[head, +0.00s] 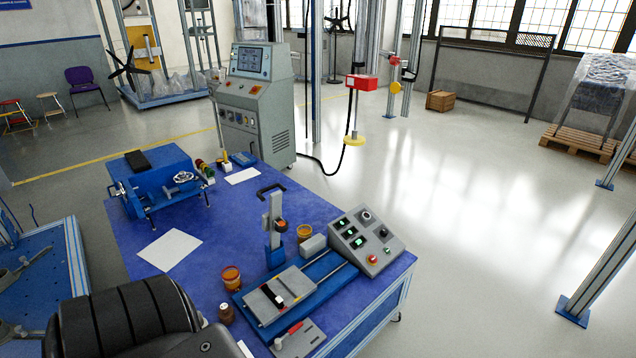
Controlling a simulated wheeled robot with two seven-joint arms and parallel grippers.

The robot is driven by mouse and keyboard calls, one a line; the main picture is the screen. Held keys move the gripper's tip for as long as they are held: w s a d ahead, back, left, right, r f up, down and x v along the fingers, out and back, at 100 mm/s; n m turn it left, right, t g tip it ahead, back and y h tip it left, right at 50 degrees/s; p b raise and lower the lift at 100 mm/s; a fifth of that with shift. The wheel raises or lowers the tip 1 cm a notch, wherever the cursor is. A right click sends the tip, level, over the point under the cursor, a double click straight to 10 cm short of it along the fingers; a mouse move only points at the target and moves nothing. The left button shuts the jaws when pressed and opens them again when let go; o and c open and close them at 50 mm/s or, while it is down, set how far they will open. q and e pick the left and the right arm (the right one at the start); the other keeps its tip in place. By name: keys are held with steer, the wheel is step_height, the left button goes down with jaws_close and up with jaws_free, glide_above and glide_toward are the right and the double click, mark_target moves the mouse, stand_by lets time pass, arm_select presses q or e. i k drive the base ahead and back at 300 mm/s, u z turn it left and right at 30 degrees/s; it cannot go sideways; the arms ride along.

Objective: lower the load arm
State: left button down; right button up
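No part is clearly marked as the load arm. On the blue-topped table (215,262), a grey upright post (276,215) with a black handle (270,190) at its top stands in a blue holder. It is beside a blue slide fixture with a grey plate (279,298). Farther back, a red box (361,82) is fixed at a tall column, with a rod going down to a yellow disc (354,141) above the floor. Neither of my grippers is in view.
A sloped grey control box (367,240) with green-lit switches and a red button sits at the table's right. A blue vise-like machine (158,182) stands at the back left. A console (256,105) stands behind. A black ribbed pad (130,318) fills the lower left.

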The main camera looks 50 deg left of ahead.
mark_target(269, 219)
steer(key=i, duration=1)
steer(key=u, duration=1.75)
